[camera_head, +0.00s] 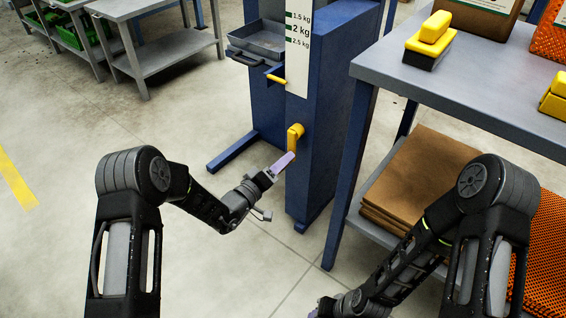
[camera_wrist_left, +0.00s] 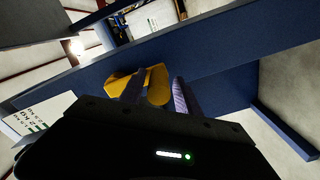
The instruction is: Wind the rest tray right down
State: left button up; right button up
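A blue column (camera_head: 325,110) carries a yellow crank (camera_head: 295,138) low on its face. A grey tray (camera_head: 262,40) hangs on the column's left side, beside a white scale (camera_head: 298,40) marked 1.5, 2 and 2.5 kg. A small yellow piece (camera_head: 276,79) sticks out below the tray. My left gripper (camera_head: 284,162) is at the crank's lower end. In the left wrist view its fingers (camera_wrist_left: 158,95) stand apart, with the yellow crank (camera_wrist_left: 157,84) showing between and behind them; I cannot tell if they touch it. My right gripper (camera_head: 318,310) is mostly cut off at the bottom edge.
A grey table (camera_head: 470,85) at right holds a yellow-handled block (camera_head: 430,40) and sacks. Its lower shelf bears brown folded sacks (camera_head: 420,175) and orange netting. The column's blue foot (camera_head: 232,152) reaches out at floor level. Open floor lies to the left.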

pick_arm(q)
jog(key=shift+o, duration=0.4)
jog(key=shift+d, duration=0.1)
jog(key=shift+s, duration=0.1)
jog(key=shift+s, duration=0.15)
jog(key=p+v, duration=0.2)
jog(key=v, duration=0.5)
jog(key=shift+a+p, duration=0.25)
jog(key=shift+p, duration=0.05)
jog(key=shift+s, duration=0.15)
